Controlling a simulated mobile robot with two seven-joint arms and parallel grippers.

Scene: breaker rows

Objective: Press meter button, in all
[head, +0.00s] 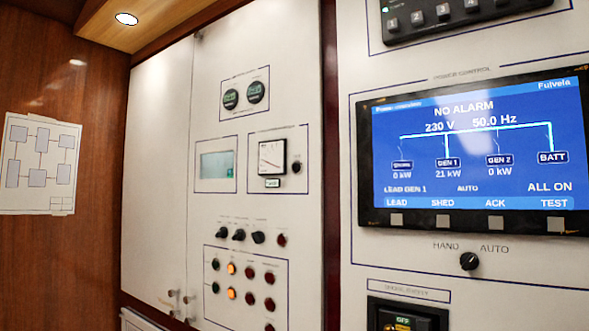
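An analog meter (272,156) with a white face and black frame sits on the white panel left of the dark upright post. A small dark round button or knob (297,167) is just to its right, inside the same outlined box. I cannot tell for sure whether it is the meter button. A small label plate (272,183) is under the meter. Left of it is a greenish display (217,165). Neither of my grippers is in view, and nothing touches the meter.
A large blue screen (475,150) reads "NO ALARM" and "ALL ON", with grey keys below. A HAND/AUTO knob (469,261) is under it. Several knobs and lamps (231,268) are below the meter, two lit orange. A diagram sheet (40,163) hangs on the wood wall.

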